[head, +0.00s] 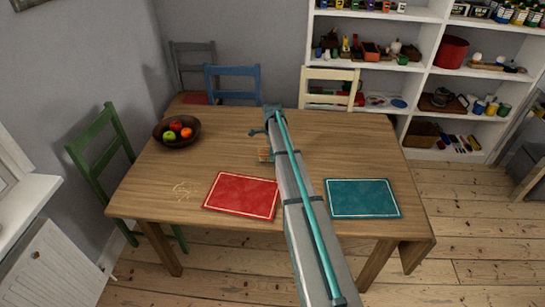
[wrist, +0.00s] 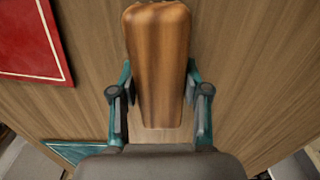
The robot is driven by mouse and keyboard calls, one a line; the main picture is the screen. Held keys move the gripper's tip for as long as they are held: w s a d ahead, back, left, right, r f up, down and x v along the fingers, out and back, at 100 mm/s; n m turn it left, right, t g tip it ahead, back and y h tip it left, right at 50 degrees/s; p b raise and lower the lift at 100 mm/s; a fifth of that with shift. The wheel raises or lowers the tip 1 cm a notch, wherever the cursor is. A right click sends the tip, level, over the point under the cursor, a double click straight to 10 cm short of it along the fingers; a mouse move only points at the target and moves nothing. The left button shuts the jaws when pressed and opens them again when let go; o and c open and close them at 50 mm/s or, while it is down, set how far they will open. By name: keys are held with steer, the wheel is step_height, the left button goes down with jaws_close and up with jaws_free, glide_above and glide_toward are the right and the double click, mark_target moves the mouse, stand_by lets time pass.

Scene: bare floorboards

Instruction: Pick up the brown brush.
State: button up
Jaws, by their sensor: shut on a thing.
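The brown brush (wrist: 157,55) shows in the wrist view as a smooth wooden body, wider at the top of the picture and narrowing toward the palm. My gripper (wrist: 159,98) has one finger on each side of it and is shut on it. The table top fills the view behind the brush; I cannot tell how far above the wood it is. In the head view my arm reaches over the middle of the table and hides most of the gripper. A small orange-brown patch just left of the arm there is too small to identify.
The wooden table (head: 345,155) bears a red placemat (head: 242,194), a teal placemat (head: 362,198) and a dark bowl of fruit (head: 177,131). Green (head: 102,160), blue (head: 232,84) and cream (head: 330,88) chairs stand around it. White shelves (head: 420,75) stand behind. The table's right side is clear.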

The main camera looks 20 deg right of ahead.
steer(key=s+a+r+b, duration=0.4)
steer(key=s+r+b, duration=0.1)
steer(key=s+r, duration=0.6)
steer(key=shift+s+r+b, duration=0.3)
steer(key=shift+s+b, duration=0.05)
steer(key=shift+s, duration=0.85)
